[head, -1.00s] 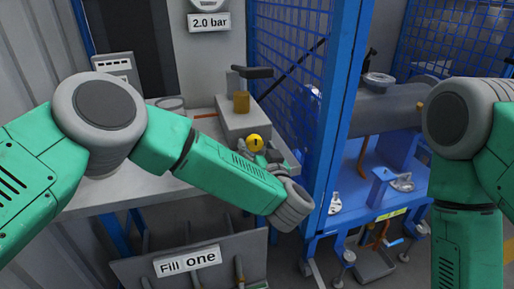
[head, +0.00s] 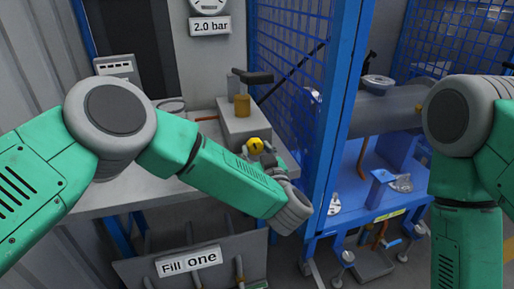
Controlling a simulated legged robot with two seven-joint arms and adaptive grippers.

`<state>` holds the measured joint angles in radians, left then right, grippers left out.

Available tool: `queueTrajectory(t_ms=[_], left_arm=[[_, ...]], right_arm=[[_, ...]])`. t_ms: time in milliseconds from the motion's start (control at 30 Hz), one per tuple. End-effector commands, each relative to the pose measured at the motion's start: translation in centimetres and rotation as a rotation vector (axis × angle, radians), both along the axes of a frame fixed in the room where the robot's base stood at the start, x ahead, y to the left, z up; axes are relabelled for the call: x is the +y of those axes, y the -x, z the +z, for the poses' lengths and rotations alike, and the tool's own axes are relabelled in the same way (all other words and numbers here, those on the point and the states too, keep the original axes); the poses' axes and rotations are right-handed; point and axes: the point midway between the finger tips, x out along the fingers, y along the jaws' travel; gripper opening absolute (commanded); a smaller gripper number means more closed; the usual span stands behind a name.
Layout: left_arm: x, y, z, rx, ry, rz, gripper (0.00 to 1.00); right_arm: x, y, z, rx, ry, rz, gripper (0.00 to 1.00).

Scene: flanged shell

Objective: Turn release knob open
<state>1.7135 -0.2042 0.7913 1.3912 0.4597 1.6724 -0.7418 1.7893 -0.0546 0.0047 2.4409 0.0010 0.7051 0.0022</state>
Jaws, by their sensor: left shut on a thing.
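A round yellow knob (head: 255,146) with a dark mark sits at the right front of the grey box on the bench. My left arm reaches in from the left, and its wrist bends back toward the knob. My left gripper (head: 263,157) is at the knob, mostly hidden behind my own forearm and wrist. It is shut on the knob, though the finger contact is hard to see. My right arm shows at the right edge, but its gripper is out of view.
The grey box (head: 238,129) carries a brass fitting and a dark handle. Blue mesh fencing (head: 290,70) and a blue post (head: 338,130) stand close on the right. A blue stand (head: 400,190) bears a grey cylindrical vessel (head: 388,106).

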Motion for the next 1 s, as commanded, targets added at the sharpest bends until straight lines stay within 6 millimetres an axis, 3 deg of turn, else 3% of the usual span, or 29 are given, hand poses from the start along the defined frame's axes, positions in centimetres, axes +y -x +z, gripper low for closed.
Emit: queueTrajectory(t_ms=[400, 1000], left_arm=[[-0.15, 0.07, -0.04, -0.069, 0.224, -0.004, 0.08], [-0.13, 0.08, -0.13, -0.084, 0.269, -0.004, 0.08]], right_arm=[[0.00, -0.01, 0.80, 0.000, 0.000, 0.000, 0.00], [0.00, -0.01, 0.87, 0.000, 0.000, 0.000, 0.00]])
